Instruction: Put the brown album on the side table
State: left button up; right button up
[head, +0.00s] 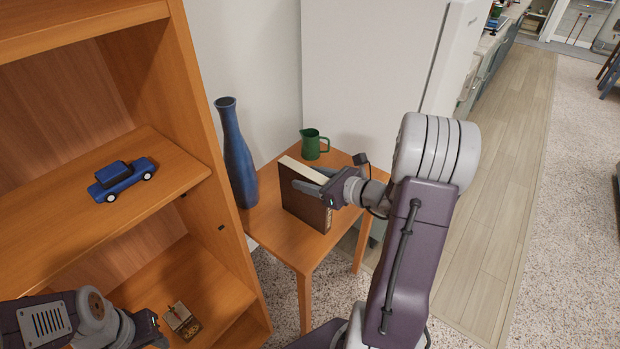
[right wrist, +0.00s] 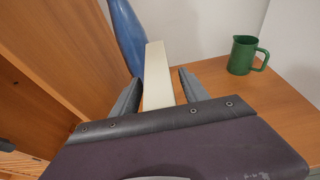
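The brown album (head: 304,207) stands upright on the wooden side table (head: 272,229), its pale page edge facing up. The page edge also shows in the right wrist view (right wrist: 158,78). My right gripper (head: 312,184) is around the album's upper part, one finger on each side. In the right wrist view the fingers (right wrist: 158,88) are spread, with a narrow gap between each finger and the album. My left gripper (head: 156,330) is low at the left by the shelf unit; its fingers are mostly cut off or hidden.
A blue vase (head: 238,155) stands at the table's left, behind the album. A green pitcher (head: 312,143) stands at the back. The wooden shelf unit (head: 199,120) at the left holds a blue toy car (head: 121,179) and a small item (head: 181,320) lower down.

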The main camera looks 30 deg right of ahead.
jog(key=shift+r, duration=0.1)
jog(key=shift+s+d+r, duration=0.1)
jog(key=shift+r, duration=0.05)
jog(key=p+v, duration=0.2)
jog(key=v, duration=0.9)
jog(key=shift+s, duration=0.35)
